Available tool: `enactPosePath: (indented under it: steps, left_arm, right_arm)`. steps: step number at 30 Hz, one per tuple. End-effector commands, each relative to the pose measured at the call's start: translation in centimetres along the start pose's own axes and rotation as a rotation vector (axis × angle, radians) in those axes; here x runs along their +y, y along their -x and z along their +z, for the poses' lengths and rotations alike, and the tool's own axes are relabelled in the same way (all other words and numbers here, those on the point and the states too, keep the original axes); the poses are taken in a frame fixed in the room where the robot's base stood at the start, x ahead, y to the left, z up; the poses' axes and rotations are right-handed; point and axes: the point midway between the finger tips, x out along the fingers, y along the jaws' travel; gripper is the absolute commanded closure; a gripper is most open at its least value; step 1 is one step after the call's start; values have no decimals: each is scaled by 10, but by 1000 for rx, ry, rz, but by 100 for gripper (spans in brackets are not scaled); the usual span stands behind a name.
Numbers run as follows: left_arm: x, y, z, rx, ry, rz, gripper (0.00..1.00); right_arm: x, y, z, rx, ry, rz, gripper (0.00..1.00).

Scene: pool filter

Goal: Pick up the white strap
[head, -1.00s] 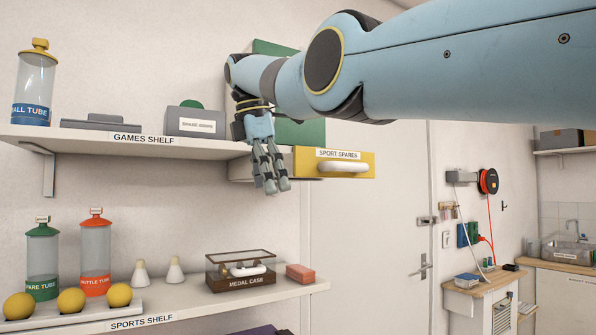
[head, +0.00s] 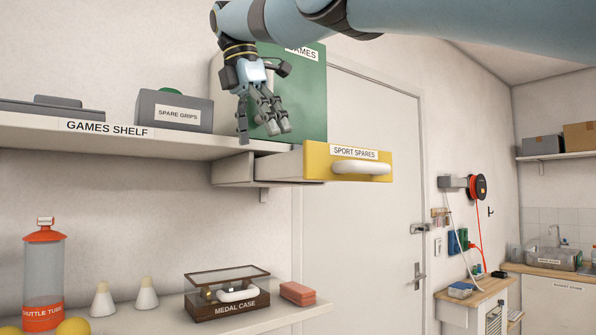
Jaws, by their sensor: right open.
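I cannot pick out a white strap for certain. The yellow-fronted SPORT SPARES drawer (head: 318,162) stands pulled out under the games shelf, with a white handle (head: 361,167); its inside is hidden from this low angle. A white rounded piece (head: 238,294) shows at the medal case (head: 232,309) on the lower shelf; I cannot tell whether it is a strap. My right gripper (head: 264,133) is open and empty, fingers pointing down, in front of the green box and above the drawer's level. My left gripper is out of view.
The green box (head: 309,100) stands on the games shelf (head: 40,128), with the grey spare grips box (head: 174,112) to its left. A red block (head: 297,293) lies beside the medal case. A shuttle tube (head: 43,270) and two white cones stand further left. A door is behind the drawer.

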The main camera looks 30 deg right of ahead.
Motion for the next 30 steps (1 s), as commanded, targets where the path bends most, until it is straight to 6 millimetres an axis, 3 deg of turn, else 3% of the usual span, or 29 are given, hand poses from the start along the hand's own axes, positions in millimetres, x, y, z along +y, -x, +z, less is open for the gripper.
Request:
enactPosePath:
  steps: [5, 12, 18, 27, 30]
  left_arm:
    - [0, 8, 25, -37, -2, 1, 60]
    - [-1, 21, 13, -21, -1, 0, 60]
    - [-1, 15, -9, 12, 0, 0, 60]
    - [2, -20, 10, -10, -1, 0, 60]
    - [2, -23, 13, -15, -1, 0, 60]
  right_arm:
    - [0, -13, 44, 1, -5, -1, 0]
    - [0, -22, 81, 0, -2, 1, 0]
    - [0, -32, 85, 0, -1, 0, 0]
    - [0, -75, 83, 0, -2, 0, 0]
    - [0, -78, 84, 0, -1, 0, 0]
